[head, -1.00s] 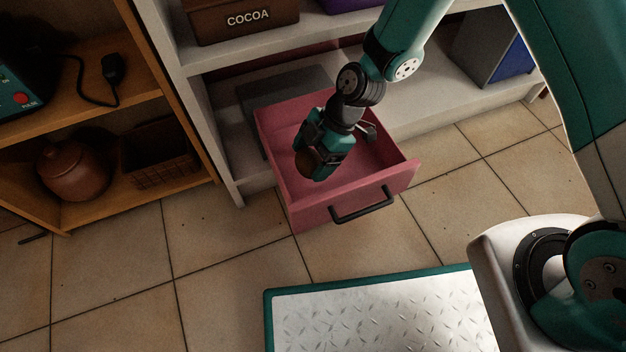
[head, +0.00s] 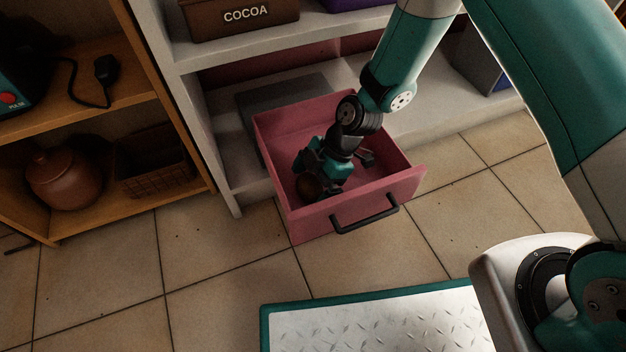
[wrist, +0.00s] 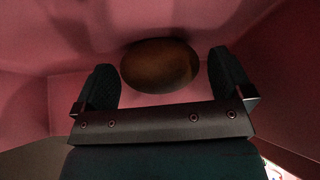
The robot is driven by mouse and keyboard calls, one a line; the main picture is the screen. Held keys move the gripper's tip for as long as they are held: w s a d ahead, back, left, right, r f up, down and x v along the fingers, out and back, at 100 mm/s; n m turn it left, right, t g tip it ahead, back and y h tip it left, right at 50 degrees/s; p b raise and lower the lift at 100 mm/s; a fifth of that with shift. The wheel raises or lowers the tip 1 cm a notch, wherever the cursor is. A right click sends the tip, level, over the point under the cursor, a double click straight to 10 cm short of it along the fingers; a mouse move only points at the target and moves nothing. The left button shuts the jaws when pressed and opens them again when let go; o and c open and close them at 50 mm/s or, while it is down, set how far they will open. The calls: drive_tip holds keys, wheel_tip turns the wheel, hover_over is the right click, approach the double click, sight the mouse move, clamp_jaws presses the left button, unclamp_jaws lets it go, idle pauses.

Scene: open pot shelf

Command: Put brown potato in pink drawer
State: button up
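The brown potato (head: 308,187) is inside the open pink drawer (head: 315,222), low near its front left part. In the wrist view the potato (wrist: 160,66) lies between the fingertips, with the pink drawer walls around it. My gripper (wrist: 165,75) is down in the drawer and open. A clear gap shows between the potato and the right finger, and a very narrow one at the left finger. In the head view my gripper (head: 312,172) partly hides the potato. I cannot tell exactly how the potato touches the drawer floor.
The drawer has a black handle (head: 365,213) and sticks out from a pale shelf (head: 222,165). A brown cocoa box (head: 240,17) stands above. A wooden shelf at left holds a clay pot (head: 62,180) and a basket (head: 152,172). Tiled floor in front is clear.

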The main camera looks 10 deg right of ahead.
drive_tip(key=w+d+r+m+p, duration=0.1)
drive_tip(key=d+r+m+p, duration=0.15)
drive_tip(key=r, duration=0.85)
drive_tip(key=d+r+m+p, duration=0.1)
drive_tip(key=d+r+p, duration=0.3)
drive_tip(key=r, duration=0.7)
drive_tip(key=s+d+r+m+t+h, duration=0.2)
drive_tip(key=s+d+r+m, duration=0.2)
drive_tip(key=s+r+m, duration=0.8)
drive_tip(key=s+r, duration=0.4)
drive_tip(key=shift+r, duration=0.35)
drive_tip(key=shift+d+r, duration=0.1)
